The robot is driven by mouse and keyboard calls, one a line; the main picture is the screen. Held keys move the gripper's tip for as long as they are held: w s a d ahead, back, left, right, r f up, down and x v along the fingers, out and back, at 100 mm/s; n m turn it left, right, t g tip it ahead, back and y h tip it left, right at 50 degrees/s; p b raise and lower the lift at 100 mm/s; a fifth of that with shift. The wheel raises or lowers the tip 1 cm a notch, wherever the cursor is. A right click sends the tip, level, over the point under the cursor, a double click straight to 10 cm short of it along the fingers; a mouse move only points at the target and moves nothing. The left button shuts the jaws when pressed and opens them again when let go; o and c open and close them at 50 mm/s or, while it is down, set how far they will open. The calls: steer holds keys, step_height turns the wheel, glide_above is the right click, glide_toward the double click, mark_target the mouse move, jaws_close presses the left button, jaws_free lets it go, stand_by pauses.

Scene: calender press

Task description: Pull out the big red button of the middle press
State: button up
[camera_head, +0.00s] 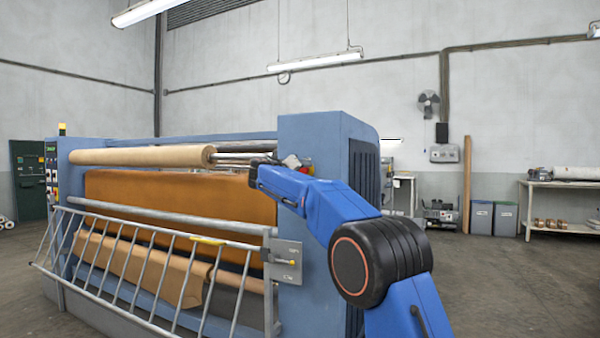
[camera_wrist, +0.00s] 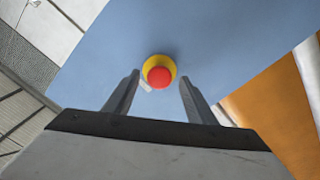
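The big red button (camera_wrist: 159,77) sits on a yellow round base on the blue face of the press in the wrist view. My gripper (camera_wrist: 160,84) is open, with one dark finger on each side of the button's line and nothing between them. The button lies just beyond the fingertips, and I cannot tell whether they touch the panel. In the head view the blue press (camera_head: 310,130) stands in the middle, and my blue arm reaches to its right end housing.
A metal guard rail (camera_head: 150,236) runs along the press front, below a paper roll (camera_head: 140,156) and an orange-brown sheet (camera_head: 170,198). A table (camera_head: 565,184) and grey bins (camera_head: 492,217) stand at the right.

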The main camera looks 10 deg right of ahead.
steer(key=shift+s+a, duration=0.1)
steer(key=v, duration=1.7)
steer(key=shift+s, duration=0.1)
steer(key=s+d+f+g+y, duration=0.2)
steer(key=s+d+f+g, duration=0.2)
steer(key=s+d+f, duration=0.75)
steer(key=s+d+f+g+y, duration=0.25)
steer(key=s+d+f, duration=0.6)
steer(key=s, duration=0.65)
steer(key=s+f+g+y, duration=0.1)
steer(key=s+f+y, duration=0.2)
steer(key=s+f, duration=0.9)
steer(key=s+a+f+g+y, duration=0.1)
steer(key=s+f+g+y, duration=0.1)
steer(key=s+f, duration=0.9)
steer(key=s+y, duration=0.1)
steer(key=s, duration=0.6)
steer(key=shift+f+m, duration=0.3)
steer(key=shift+f, duration=0.1)
steer(key=shift+s, duration=0.1)
